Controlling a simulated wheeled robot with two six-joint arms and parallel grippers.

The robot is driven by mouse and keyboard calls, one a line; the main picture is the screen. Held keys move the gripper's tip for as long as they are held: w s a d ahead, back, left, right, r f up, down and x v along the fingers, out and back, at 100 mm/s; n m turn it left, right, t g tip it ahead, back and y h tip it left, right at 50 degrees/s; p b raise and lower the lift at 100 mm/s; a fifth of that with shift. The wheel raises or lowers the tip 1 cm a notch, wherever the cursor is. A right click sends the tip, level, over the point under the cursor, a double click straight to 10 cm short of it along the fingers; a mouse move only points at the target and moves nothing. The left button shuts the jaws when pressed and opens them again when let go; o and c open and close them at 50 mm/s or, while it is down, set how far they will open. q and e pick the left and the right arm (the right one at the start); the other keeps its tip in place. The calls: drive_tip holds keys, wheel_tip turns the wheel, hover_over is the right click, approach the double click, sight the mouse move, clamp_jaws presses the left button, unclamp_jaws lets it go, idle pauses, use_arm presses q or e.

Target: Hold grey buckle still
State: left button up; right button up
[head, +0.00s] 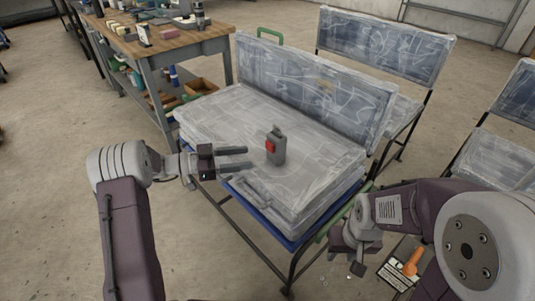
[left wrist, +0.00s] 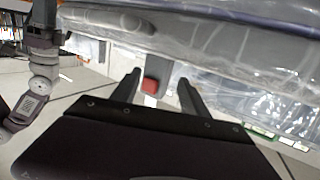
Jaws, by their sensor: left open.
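The grey buckle (head: 279,151) with a red button stands upright on top of the plastic-wrapped cushion stack, near its middle. In the left wrist view the buckle (left wrist: 151,87) shows between the two fingers, some way beyond them. My left gripper (head: 246,159) is open and empty, its fingers pointing right towards the buckle with a gap between. My right gripper (head: 357,262) hangs low at the front right, away from the buckle; its jaws are too unclear to read.
The wrapped stack (head: 215,130) lies on a blue-edged cart with a wrapped backrest panel (head: 315,85) behind. A wooden workbench (head: 180,37) with tools stands at back left. Wrapped seats (head: 385,50) stand behind and right. An orange tool (head: 412,262) lies low at the right.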

sight(269, 155)
use_arm(q)
drive_tip(key=p+x, duration=0.1)
drive_tip(key=x, duration=0.1)
drive_tip(key=p+x, duration=0.1)
drive_tip(key=x, duration=0.1)
drive_tip(key=p+x, duration=0.1)
drive_tip(key=x, duration=0.1)
drive_tip(key=shift+s+d+r, duration=0.1)
drive_tip(key=shift+d+r, duration=0.05)
drive_tip(key=shift+r, duration=0.1)
drive_tip(key=d+b, duration=0.1)
drive_tip(key=d+f+b, duration=0.1)
drive_tip(key=b, duration=0.1)
drive_tip(key=shift+w+d+f, duration=0.1)
drive_tip(key=shift+w+d, duration=0.05)
drive_tip(key=shift+w, duration=0.25)
drive_tip(key=shift+w+d, duration=0.2)
drive_tip(key=shift+d, duration=0.35)
drive_tip(key=shift+d+r, duration=0.1)
drive_tip(key=shift+r, duration=0.1)
clamp_jaws()
drive_tip(key=c, duration=1.1)
unclamp_jaws()
drive_tip(key=shift+c, duration=0.2)
drive_tip(key=o, duration=1.6)
